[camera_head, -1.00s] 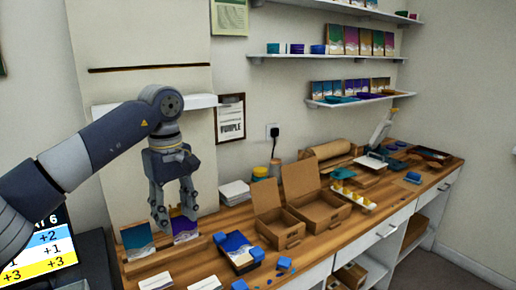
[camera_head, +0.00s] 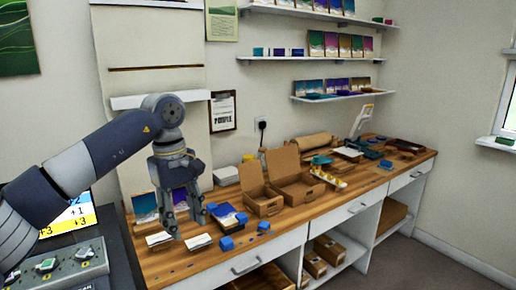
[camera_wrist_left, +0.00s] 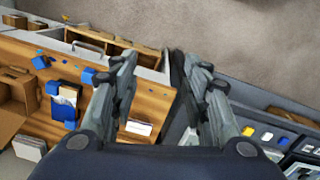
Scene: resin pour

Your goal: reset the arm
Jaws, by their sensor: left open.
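My left gripper (camera_head: 185,222) is open and empty. It points down above the left part of the wooden worktop (camera_head: 330,212), in front of two small seascape panels (camera_head: 146,206) that stand at the wall. In the left wrist view its two fingers (camera_wrist_left: 150,72) are spread apart with nothing between them. A white card (camera_wrist_left: 139,128) lies on the worktop beside the left finger. My left arm reaches in from the left in the head view. My right gripper is not in view.
Open cardboard boxes (camera_head: 262,206) stand mid-worktop. A blue-cornered panel (camera_head: 226,215) and blue blocks lie right of the gripper. A control panel (camera_head: 55,266) and a screen (camera_head: 72,218) are at the left. Shelves (camera_head: 315,58) hang above.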

